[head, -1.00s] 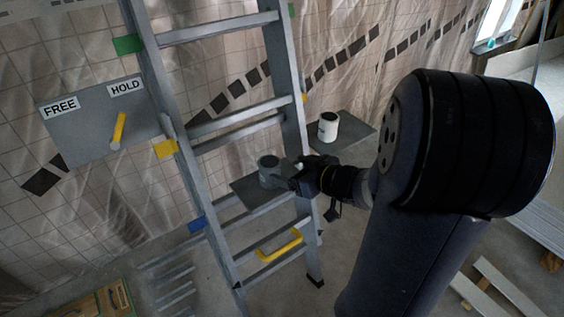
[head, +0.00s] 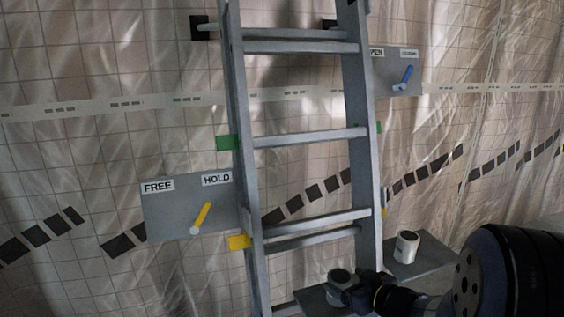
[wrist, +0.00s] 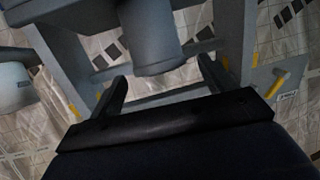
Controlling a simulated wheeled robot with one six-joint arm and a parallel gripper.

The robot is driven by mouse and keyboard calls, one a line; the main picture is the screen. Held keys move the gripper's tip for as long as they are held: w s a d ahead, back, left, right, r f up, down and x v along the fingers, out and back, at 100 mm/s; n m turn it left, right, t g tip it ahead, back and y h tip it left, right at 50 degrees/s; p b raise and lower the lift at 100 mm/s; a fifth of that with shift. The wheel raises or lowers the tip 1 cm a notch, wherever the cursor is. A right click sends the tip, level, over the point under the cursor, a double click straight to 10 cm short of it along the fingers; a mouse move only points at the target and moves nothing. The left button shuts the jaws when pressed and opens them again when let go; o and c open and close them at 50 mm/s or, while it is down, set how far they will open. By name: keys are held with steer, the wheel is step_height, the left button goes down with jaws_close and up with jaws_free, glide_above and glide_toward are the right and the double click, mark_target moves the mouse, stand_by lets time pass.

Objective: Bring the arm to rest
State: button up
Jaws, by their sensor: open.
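My gripper (head: 352,293) is at the lower right of the head view, beside a grey cup (head: 340,279) on a small dark shelf (head: 312,298). In the wrist view my gripper (wrist: 162,84) has its two fingers spread apart. A grey cylinder (wrist: 150,40), seemingly that cup, shows just beyond and between the fingertips. I see nothing clamped, though I cannot tell whether a finger touches the cup. My arm (head: 510,275) reaches in from the lower right corner.
A ladder (head: 245,180) stands before a tiled, sheeted wall. A grey panel (head: 165,215) has a yellow lever (head: 202,217) tilted toward HOLD. A second panel (head: 390,82) has a blue lever (head: 404,79). A white cup (head: 406,247) stands on another shelf (head: 432,252).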

mark_target(336, 272)
steer(key=b+x, duration=0.1)
steer(key=x, duration=0.4)
steer(key=shift+a+f, duration=0.1)
steer(key=shift+f, duration=0.1)
steer(key=shift+w+r, duration=0.15)
steer(key=shift+r, duration=0.1)
steer(key=shift+r+p, duration=0.55)
steer(key=shift+r, duration=0.3)
